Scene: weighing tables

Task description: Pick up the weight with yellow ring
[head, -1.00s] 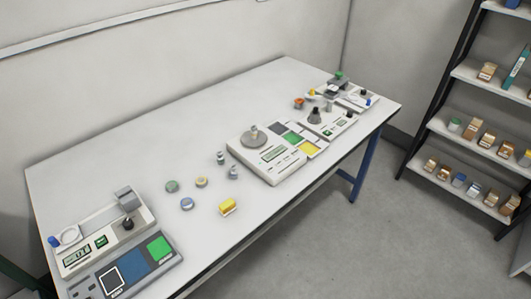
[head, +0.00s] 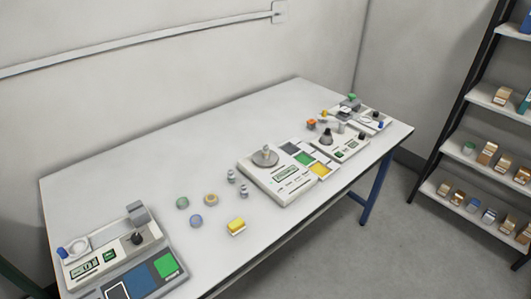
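A small round weight with a yellow-orange ring (head: 211,199) lies on the white table (head: 150,182), left of the middle. A similar green-ringed piece (head: 182,203) lies to its left, and a blue-ringed one (head: 196,220) lies just in front of it. These pieces are close together but apart. My gripper is not in view, and nothing hides the yellow-ringed weight.
Two small grey weights (head: 243,190) and a yellow block (head: 236,226) are nearby. A white scale (head: 283,187) stands to the right, with more devices beyond. Another device (head: 82,268) stands front left. The table's back left is clear.

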